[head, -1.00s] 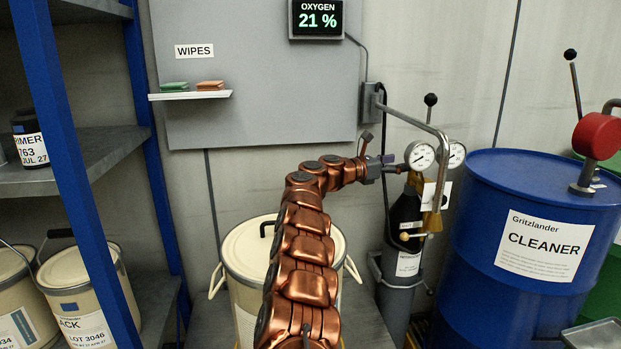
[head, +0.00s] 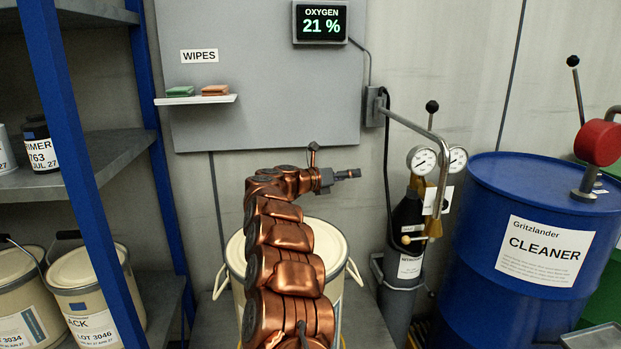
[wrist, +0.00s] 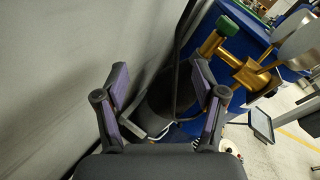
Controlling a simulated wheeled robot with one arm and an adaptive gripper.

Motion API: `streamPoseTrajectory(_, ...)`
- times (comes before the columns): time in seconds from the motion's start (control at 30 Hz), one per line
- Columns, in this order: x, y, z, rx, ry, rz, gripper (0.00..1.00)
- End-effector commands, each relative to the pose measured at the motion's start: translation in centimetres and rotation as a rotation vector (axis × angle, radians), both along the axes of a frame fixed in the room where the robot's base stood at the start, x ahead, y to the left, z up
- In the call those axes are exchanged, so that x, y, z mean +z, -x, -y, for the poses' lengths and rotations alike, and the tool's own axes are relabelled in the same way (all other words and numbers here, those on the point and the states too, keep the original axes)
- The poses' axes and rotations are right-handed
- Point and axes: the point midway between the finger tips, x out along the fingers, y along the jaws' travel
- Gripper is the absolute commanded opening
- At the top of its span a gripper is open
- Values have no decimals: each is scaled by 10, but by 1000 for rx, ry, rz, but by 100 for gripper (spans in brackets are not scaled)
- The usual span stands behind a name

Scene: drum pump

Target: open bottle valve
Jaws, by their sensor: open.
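The gas bottle (head: 406,222) is dark with a white label and stands upright in a grey holder against the wall. Its brass valve fitting (head: 433,227) and two round gauges (head: 423,160) are at the top. My gripper (head: 356,173) is in the air left of the gauges, apart from the bottle. In the wrist view my gripper (wrist: 160,80) is open with nothing between its fingers. The brass fitting (wrist: 245,72) with a green knob (wrist: 227,25) lies beyond and right of the right finger. The bottle's dark body shows partly behind that finger.
A bent grey pipe (head: 410,127) with a black-knobbed lever runs from the wall box over the bottle. A blue cleaner drum (head: 480,235) stands close on the right. A cream bucket (head: 326,240) is below my arm. Blue-post shelving (head: 75,180) is at left.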

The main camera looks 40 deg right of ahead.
Motion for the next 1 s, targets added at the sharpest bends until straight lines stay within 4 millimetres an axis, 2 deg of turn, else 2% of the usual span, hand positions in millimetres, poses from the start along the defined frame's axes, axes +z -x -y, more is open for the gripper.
streamPoseTrajectory(0.4, -17, -52, -43, 255, 7, -261, 70)
streamPoseTrajectory(0.6, -18, -72, -62, 363, 32, -358, 70)
streamPoseTrajectory(1.0, -19, -81, -73, 416, 49, -414, 70)
